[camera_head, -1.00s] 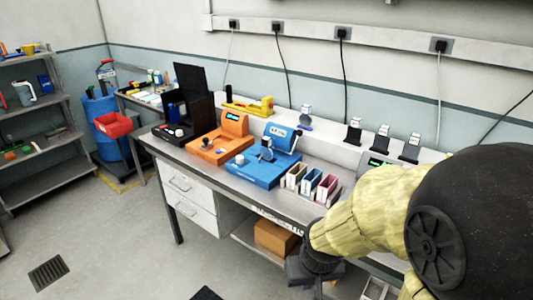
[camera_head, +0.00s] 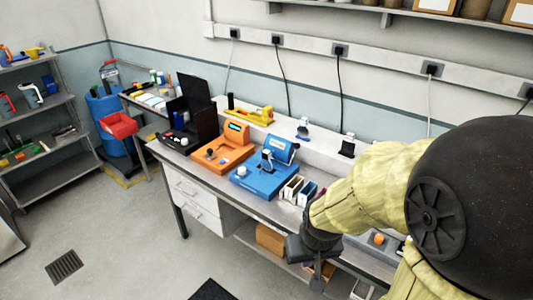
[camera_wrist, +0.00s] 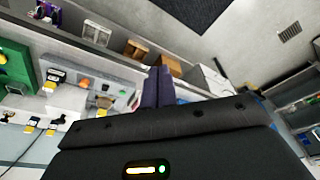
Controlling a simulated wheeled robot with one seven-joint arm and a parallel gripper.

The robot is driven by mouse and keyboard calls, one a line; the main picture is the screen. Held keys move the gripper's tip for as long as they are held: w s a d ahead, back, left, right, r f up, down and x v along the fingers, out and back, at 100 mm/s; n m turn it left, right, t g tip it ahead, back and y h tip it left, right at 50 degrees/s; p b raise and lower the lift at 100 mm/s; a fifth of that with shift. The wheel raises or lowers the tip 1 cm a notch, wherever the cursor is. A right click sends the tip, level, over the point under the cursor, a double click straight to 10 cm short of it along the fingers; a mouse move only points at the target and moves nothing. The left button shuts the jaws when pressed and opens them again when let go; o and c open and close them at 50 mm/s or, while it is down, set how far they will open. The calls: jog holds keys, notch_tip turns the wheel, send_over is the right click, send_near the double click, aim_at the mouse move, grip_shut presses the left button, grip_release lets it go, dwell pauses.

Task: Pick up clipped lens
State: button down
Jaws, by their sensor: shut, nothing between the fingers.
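I cannot single out the clipped lens with certainty. A small upright clip-like piece (camera_head: 267,160) stands on the blue device (camera_head: 270,180) on the workbench. Another small upright piece on a blue foot (camera_head: 303,131) stands on the raised ledge behind; at this size I cannot tell whether either holds a lens. My gripper (camera_wrist: 158,85) is shut and empty, its two dark fingers together in the wrist view. In the head view my gripper (camera_head: 312,248) hangs at the bench's front edge, right of and nearer than the blue device, apart from both pieces.
An orange device (camera_head: 222,150) stands left of the blue one, and a black open case (camera_head: 195,120) beyond it. Small upright boxes (camera_head: 291,188) sit right of the blue device, partly behind my arm. A cardboard box (camera_head: 270,238) is on the lower shelf. Floor at left is open.

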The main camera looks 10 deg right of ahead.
jog(key=w+p+v, duration=0.1)
jog(key=p+v, duration=0.3)
jog(key=v, duration=0.2)
jog(key=shift+w+r, duration=0.15)
jog(key=shift+r, duration=0.1)
jog(key=shift+f, duration=0.1)
